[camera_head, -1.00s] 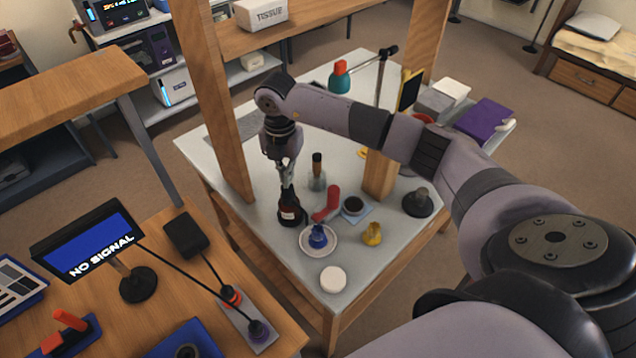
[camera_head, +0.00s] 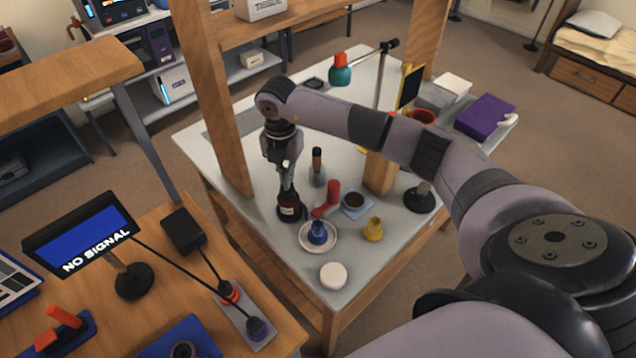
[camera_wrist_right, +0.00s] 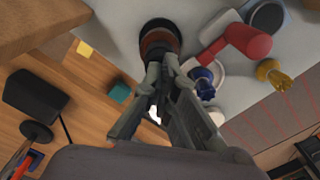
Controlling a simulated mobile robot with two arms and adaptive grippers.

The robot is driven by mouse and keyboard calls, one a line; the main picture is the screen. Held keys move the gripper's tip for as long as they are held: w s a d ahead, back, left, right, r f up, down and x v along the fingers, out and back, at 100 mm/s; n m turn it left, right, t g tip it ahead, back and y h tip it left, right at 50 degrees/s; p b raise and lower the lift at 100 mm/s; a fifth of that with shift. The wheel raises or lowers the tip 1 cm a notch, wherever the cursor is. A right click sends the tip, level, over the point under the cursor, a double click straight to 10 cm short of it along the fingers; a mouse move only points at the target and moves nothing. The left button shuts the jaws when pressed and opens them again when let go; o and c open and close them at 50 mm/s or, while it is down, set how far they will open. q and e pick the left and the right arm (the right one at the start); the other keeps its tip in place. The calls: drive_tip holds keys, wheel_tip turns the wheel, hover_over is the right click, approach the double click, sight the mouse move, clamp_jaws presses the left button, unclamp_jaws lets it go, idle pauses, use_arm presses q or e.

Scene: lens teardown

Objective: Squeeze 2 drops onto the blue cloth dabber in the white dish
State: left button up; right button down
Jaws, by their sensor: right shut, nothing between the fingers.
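The blue cloth dabber (camera_head: 318,231) sits in the white dish (camera_head: 303,241) near the table's front corner. A dark bottle (camera_head: 289,210) with a pale label stands just left of and behind the dish. My right gripper (camera_head: 287,190) points down over the bottle's top, shut and empty. In the wrist view the bottle (camera_wrist_right: 160,35) is just beyond the fingertips; I cannot tell if they touch it. My left gripper is not in view.
A red bulb-like tool (camera_head: 333,191), a clear bottle with a dark cap (camera_head: 317,170), a dark cup on a blue cloth (camera_head: 354,201), a yellow piece (camera_head: 374,229) and a white round lid (camera_head: 333,276) stand close by. A wooden post (camera_head: 214,105) rises left of my arm.

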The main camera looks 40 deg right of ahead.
drive_tip(key=shift+r+p, duration=1.1)
drive_tip(key=shift+r, duration=0.35)
drive_tip(key=shift+f, duration=0.15)
drive_tip(key=shift+f+b, duration=1.15)
drive_tip(key=shift+f, duration=0.35)
drive_tip(key=shift+r, duration=0.25)
drive_tip(key=shift+r+p, duration=1.15)
drive_tip(key=shift+r, duration=0.25)
drive_tip(key=shift+r, duration=0.1)
